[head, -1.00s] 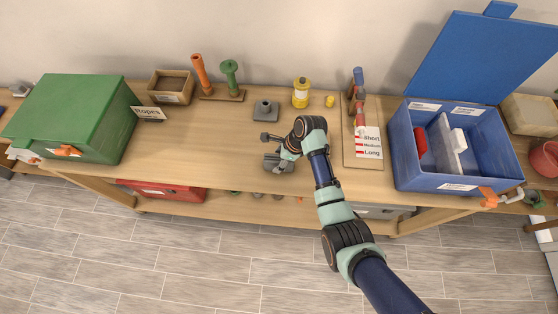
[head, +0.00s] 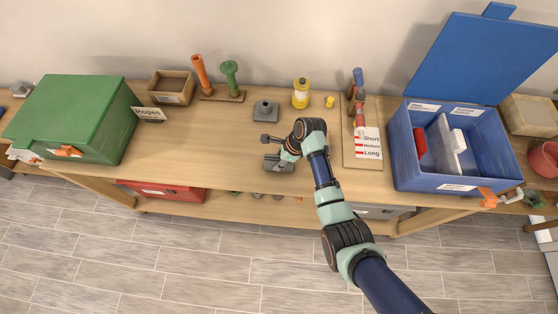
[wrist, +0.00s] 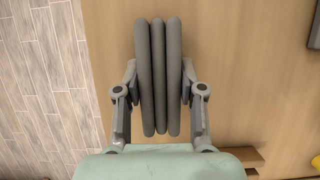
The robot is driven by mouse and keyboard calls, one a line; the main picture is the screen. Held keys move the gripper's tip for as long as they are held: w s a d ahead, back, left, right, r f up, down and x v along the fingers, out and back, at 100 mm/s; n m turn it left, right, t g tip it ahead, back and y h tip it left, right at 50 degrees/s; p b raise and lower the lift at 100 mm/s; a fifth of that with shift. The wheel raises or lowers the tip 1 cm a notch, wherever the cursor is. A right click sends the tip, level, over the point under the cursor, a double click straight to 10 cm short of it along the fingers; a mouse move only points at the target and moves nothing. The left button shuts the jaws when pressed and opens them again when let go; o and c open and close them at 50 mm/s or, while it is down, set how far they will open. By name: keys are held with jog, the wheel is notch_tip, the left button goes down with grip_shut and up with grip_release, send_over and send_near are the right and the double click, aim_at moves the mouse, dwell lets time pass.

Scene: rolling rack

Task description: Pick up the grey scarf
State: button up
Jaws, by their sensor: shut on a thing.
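The grey scarf (wrist: 158,40) is a bundle of thick, parallel grey folds in the wrist view. My gripper (wrist: 160,82) has one finger on each side of it and is shut on it, across the middle of the folds. In the head view the scarf (head: 278,164) is a small grey shape at the front part of the wooden top, partly hidden by my gripper. I cannot tell whether it touches the wood or is slightly above it.
A grey block with a short peg (head: 265,111) stands just behind my gripper. A yellow bottle (head: 301,94) is behind to the right. The tool board (head: 363,152) and open blue bin (head: 450,182) are further right. The wooden top left of my gripper (head: 200,140) is clear.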

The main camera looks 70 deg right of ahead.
jog(key=shift+c, duration=0.4)
notch_tip(320, 180, up, 21)
jog(key=p, duration=0.4)
jog(key=shift+f, duration=0.15)
